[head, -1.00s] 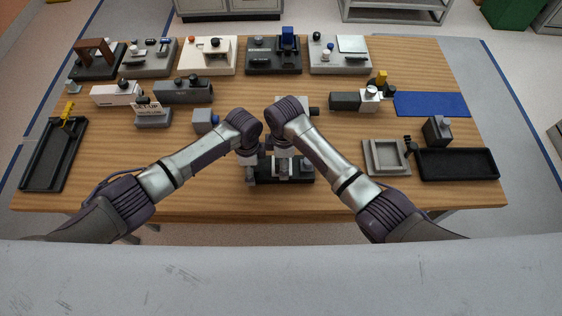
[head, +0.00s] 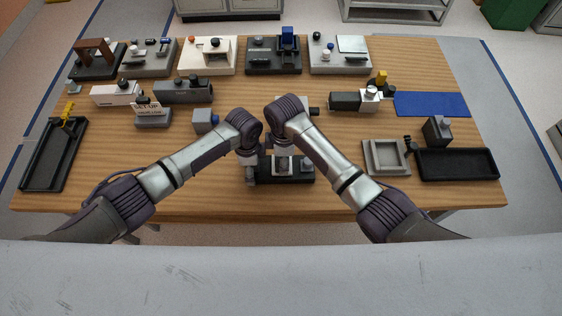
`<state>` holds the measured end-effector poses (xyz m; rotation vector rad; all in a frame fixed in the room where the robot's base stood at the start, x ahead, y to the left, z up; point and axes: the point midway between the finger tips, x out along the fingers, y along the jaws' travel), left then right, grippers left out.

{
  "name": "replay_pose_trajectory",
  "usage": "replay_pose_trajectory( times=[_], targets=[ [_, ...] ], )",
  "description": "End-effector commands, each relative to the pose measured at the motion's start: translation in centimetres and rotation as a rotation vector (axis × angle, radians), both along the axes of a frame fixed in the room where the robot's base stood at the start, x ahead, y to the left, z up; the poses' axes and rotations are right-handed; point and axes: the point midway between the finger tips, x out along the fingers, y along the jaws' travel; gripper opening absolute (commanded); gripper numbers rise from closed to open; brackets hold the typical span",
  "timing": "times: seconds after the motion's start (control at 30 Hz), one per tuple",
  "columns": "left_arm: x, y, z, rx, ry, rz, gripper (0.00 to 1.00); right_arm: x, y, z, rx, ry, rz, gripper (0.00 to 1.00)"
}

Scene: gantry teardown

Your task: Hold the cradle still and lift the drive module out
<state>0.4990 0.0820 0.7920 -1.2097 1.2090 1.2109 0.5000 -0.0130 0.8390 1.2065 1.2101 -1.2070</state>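The cradle (head: 296,181), a dark low block with lighter fittings, lies near the table's front edge, below both wrists. A grey block (head: 283,165) shows at its middle; I cannot tell whether it is the drive module or part of my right gripper. My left gripper (head: 250,174) points down at the cradle's left end, touching or very close to it. My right gripper (head: 284,153) is over the cradle's middle, largely hidden by its own wrist. The fingers are too small and covered to show whether either gripper is open or shut.
A square grey tray (head: 366,164) and a black tray (head: 457,177) lie to the right. A long dark tray (head: 33,178) is at the far left. Several fixtures line the back, with a blue mat (head: 431,104) at right. The wood left of the cradle is clear.

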Motion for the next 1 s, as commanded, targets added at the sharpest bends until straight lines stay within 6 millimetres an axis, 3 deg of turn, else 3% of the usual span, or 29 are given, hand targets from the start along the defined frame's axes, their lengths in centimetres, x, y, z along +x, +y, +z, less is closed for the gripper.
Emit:
replay_pose_trajectory(
  times=[0.47,1.0],
  targets=[
    [0.0,0.1,-0.1,0.001,0.000,0.001,0.42,0.0,0.1,2.0,0.004,-0.001,0.001,0.12],
    [0.0,0.1,-0.1,0.001,0.000,0.001,0.42,0.0,0.0,6.4,0.002,0.000,0.001,0.12]
  ],
)
